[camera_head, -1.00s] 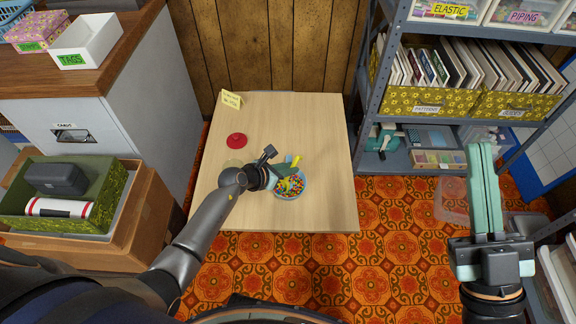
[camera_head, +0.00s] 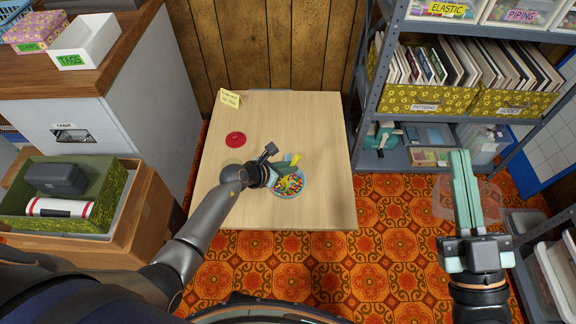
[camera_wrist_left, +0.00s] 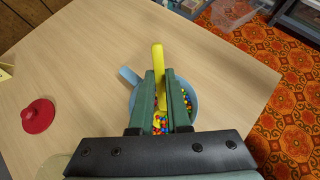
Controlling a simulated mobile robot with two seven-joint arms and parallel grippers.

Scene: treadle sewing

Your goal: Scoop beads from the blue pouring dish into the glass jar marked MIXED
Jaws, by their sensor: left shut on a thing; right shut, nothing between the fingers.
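The blue pouring dish (camera_head: 303,187) stands on the light wooden table and holds many coloured beads (camera_head: 290,185). In the left wrist view the dish (camera_wrist_left: 193,98) lies beneath the fingers, its blue spout or handle pointing up-left. My left gripper (camera_head: 284,172) is over the dish, shut on a yellow scoop (camera_wrist_left: 158,58). The scoop's handle (camera_head: 295,159) sticks up past the fingers; its lower end is among or just above the beads, partly hidden. A faint round clear shape beside my left wrist may be the glass jar; no MIXED label is readable. My right gripper (camera_head: 460,152) is shut and empty.
A red knobbed lid (camera_head: 235,139) lies on the table (camera_head: 320,135), left of the dish. A small yellow note card (camera_head: 230,98) stands at the back left. The table's right side is clear. A grey shelf unit is to the right, a drawer cabinet to the left.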

